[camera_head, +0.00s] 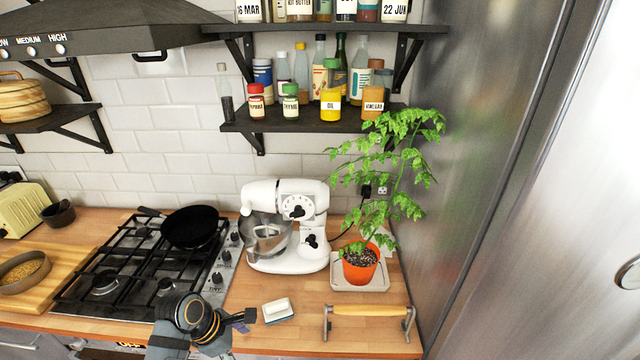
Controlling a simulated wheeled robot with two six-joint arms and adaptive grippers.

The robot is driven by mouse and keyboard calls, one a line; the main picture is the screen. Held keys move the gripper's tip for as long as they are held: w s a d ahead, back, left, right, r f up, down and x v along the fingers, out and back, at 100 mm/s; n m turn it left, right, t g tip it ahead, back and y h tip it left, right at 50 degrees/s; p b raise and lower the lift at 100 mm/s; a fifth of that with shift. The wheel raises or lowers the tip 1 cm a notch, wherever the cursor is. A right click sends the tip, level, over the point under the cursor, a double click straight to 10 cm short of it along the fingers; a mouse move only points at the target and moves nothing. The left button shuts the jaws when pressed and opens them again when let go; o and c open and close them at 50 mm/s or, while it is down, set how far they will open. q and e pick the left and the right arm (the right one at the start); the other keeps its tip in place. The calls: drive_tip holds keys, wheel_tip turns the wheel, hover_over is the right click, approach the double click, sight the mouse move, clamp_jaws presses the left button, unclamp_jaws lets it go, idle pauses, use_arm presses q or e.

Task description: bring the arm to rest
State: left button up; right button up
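One arm of mine, taken as the left, shows at the bottom, left of centre, its dark wrist joints with gold rings over the counter's front edge by the stove. Its gripper (246,317) points right, toward a small white block with a dark base (278,310) on the counter, with a gap between them. The gripper is small and partly hidden by the wrist, so its finger opening is unclear. No held object can be made out. My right arm and gripper are not in view.
A gas stove (140,270) with a black pan (190,226) lies behind the arm. A white stand mixer (290,225), a potted plant (360,265) and a wooden-handled metal bar (368,310) stand to the right. Bare wooden counter (290,340) shows between.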

use_arm(q)
drive_tip(key=s+a+m+t+y, duration=0.1)
drive_tip(key=s+a+m+y, duration=0.3)
drive_tip(key=m, duration=0.7)
drive_tip(key=s+a+m+t+y, duration=0.1)
drive_tip(key=s+a+m, duration=0.1)
drive_tip(key=s+m, duration=0.65)
drive_tip(key=s+a+f+m+g+b, duration=0.1)
drive_tip(key=a+f+b, duration=0.15)
drive_tip(key=f, duration=1.55)
drive_tip(key=s+a+f+m+g+b, duration=0.1)
drive_tip(key=f+b, duration=0.3)
drive_tip(key=f, duration=1.3)
drive_tip(key=s+f+b, duration=0.4)
drive_tip(key=s+f, duration=1.3)
drive_tip(key=f, duration=0.1)
drive_tip(key=shift+s+a+g, duration=0.2)
drive_tip(key=shift+a+g, duration=0.1)
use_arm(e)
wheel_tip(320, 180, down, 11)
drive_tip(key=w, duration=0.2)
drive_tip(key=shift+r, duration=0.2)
